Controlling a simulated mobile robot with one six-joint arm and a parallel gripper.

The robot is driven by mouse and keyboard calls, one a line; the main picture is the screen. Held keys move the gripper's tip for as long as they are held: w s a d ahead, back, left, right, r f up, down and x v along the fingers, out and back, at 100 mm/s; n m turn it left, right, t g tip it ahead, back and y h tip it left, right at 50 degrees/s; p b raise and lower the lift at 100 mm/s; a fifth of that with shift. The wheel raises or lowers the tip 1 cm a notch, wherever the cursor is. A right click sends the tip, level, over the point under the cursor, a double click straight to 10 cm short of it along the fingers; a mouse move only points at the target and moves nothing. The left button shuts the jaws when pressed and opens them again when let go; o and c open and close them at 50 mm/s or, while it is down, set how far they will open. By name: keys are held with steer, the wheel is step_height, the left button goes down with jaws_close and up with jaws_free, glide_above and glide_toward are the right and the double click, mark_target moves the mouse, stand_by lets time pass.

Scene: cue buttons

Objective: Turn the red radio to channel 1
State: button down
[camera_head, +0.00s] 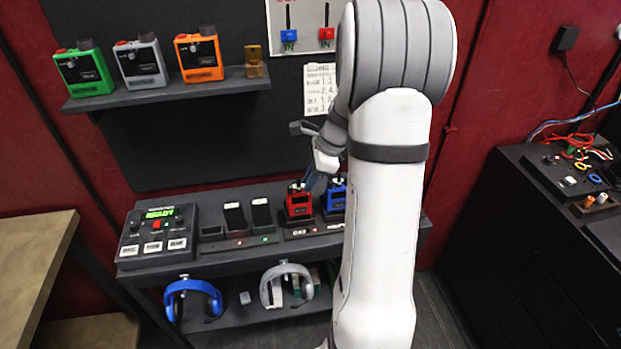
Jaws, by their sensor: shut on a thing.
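The red radio (298,205) stands upright in a dark dock on the console shelf, just left of the blue radio (335,199). My gripper (311,183) reaches down from the upper right to the top of the red radio, where its knobs are. Its fingertips are small and dark at this distance and seem shut at the radio's top right knob. The knob's setting and its channel marks are too small to read. My arm covers the area right of the blue radio.
A control box (158,232) with a green display and several white buttons sits at the left. Green, grey and orange radios (199,58) stand on the upper shelf. Blue (193,300) and white headphones (287,284) hang below.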

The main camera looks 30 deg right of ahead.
steer(key=shift+w+n+g, duration=0.1)
steer(key=shift+n+g, duration=0.5)
steer(key=shift+n, duration=0.8)
steer(key=c, duration=1.4)
jaws_free()
steer(key=v, duration=0.7)
steer(key=shift+d+r+b, duration=0.2)
steer(key=shift+r+b, duration=0.15)
steer(key=shift+r, duration=0.05)
